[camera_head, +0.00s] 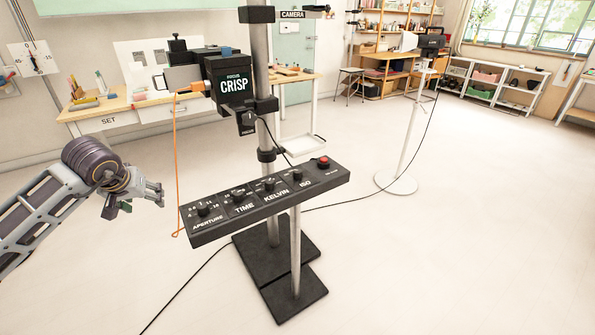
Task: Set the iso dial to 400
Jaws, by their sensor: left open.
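The black control panel (222,228) stands in mid view on a post, with knobs labelled APERTURE, TIME, KELVIN and ISO from left to right. The ISO dial (297,175) is a small black knob near the right end, beside a red button (323,162). Its number marks are too small to read, so its setting cannot be told. My left gripper (146,197) is open and empty, to the left of the panel and apart from it. My right gripper is not in view.
A camera with a CRISP screen (234,86) sits on a pole (262,50) above the panel. An orange cord (176,160) hangs between my left gripper and the panel. A black cable (185,285) crosses the floor. A white-based stand (396,183) is farther right.

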